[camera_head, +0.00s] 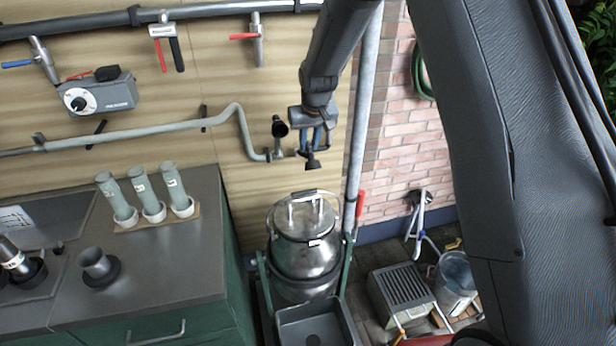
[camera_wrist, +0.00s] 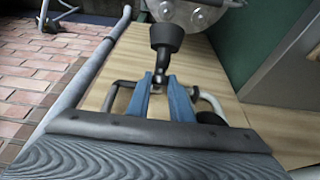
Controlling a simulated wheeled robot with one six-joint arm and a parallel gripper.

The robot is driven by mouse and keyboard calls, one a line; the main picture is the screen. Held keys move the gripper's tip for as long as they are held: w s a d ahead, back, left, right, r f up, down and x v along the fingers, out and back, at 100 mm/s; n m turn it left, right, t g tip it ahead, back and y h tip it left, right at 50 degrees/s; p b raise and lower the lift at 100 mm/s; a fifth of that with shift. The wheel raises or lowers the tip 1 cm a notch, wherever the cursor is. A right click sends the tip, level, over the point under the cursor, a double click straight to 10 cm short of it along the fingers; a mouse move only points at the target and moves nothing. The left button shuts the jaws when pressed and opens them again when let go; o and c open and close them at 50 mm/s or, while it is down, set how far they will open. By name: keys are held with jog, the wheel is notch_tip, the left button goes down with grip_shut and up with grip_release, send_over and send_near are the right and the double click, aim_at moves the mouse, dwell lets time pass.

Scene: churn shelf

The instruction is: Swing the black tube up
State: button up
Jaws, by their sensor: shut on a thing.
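My gripper (camera_head: 313,147) has its blue fingers pointing down in front of the wall, at the end of the grey wall pipe. The black tube (camera_head: 312,163) shows as a dark flared end just below the fingertips. In the wrist view my gripper (camera_wrist: 160,84) is shut on the narrow neck of the black tube (camera_wrist: 166,38), whose wider end points away from the fingers toward the metal churn. The fingers partly hide the fitting behind them.
A metal churn (camera_head: 302,260) with a handled lid stands below the gripper. A grey wall pipe (camera_head: 130,135) runs in from the left. An upright grey pipe (camera_head: 362,110) stands close to the right. The counter (camera_head: 175,260) with several tubes is lower left.

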jog(key=shift+w+a+r, duration=0.1)
jog(key=shift+w+r, duration=0.35)
jog(key=shift+w+a+r, duration=0.25)
jog(key=shift+w+r, duration=0.85)
jog(key=shift+w, duration=0.15)
jog(key=shift+w+a+r+b, duration=0.15)
jog(key=shift+w+r+b, duration=0.2)
jog(key=shift+w, duration=0.4)
jog(key=shift+w+a+r+b, duration=0.15)
jog(key=shift+w+r, duration=0.25)
jog(key=shift+w, duration=0.3)
